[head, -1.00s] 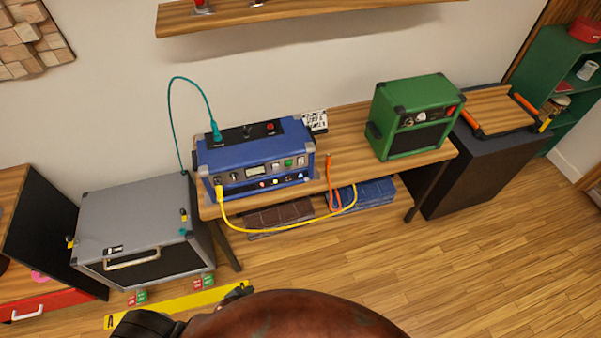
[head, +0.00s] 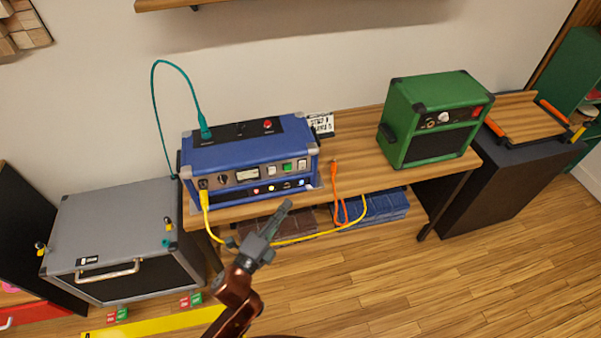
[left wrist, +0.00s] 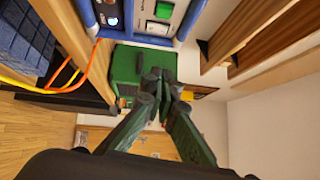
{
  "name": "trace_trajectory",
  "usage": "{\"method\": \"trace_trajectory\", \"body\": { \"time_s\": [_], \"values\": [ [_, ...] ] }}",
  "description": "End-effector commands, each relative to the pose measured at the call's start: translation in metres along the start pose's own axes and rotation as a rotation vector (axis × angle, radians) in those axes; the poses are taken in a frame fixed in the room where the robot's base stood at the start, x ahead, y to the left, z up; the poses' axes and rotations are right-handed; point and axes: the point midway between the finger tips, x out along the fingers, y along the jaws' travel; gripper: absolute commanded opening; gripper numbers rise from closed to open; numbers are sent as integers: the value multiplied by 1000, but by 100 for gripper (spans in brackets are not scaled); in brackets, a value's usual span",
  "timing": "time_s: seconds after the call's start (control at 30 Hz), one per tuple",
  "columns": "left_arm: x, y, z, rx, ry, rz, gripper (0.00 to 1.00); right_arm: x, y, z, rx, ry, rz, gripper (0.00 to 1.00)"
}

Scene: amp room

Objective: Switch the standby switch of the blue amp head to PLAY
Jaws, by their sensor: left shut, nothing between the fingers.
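The blue amp head (head: 235,158) stands on the wooden bench. Its front panel has a meter, a knob, a green and a white switch (head: 302,165) and a lower row of small controls. The setting of the standby switch is too small to read. Part of the panel also shows at the top of the left wrist view, with a green switch (left wrist: 164,10). My left gripper (head: 287,206) is shut and empty, in front of and below the amp's panel, apart from it. Its closed fingers (left wrist: 168,82) also show in the left wrist view. My right gripper is out of view.
A teal cable (head: 155,95) rises from the amp's top; a yellow cable (head: 205,215) hangs from its front. An orange cable (head: 335,190) hangs over the bench edge. A green amp (head: 430,118) stands right, a grey cabinet (head: 115,225) left. A shelf is above.

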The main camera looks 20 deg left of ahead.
Motion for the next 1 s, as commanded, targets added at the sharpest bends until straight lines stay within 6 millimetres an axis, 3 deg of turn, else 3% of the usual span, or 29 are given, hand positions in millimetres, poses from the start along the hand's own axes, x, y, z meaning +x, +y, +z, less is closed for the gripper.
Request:
{"method": "trace_trajectory", "body": {
  "time_s": [0.27, 0.67, 0.8, 1.0],
  "values": [
    [8, 0, 0, -2, 2, -2, 0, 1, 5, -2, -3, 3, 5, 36],
    [78, 2, 0, -3, 1, -1, 0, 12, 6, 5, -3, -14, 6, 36],
    [104, 2, 0, -3, 0, -1, 0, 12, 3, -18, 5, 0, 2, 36],
    [122, 3, 21, -2, 0, 2, 0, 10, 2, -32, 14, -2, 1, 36]
  ]
}}
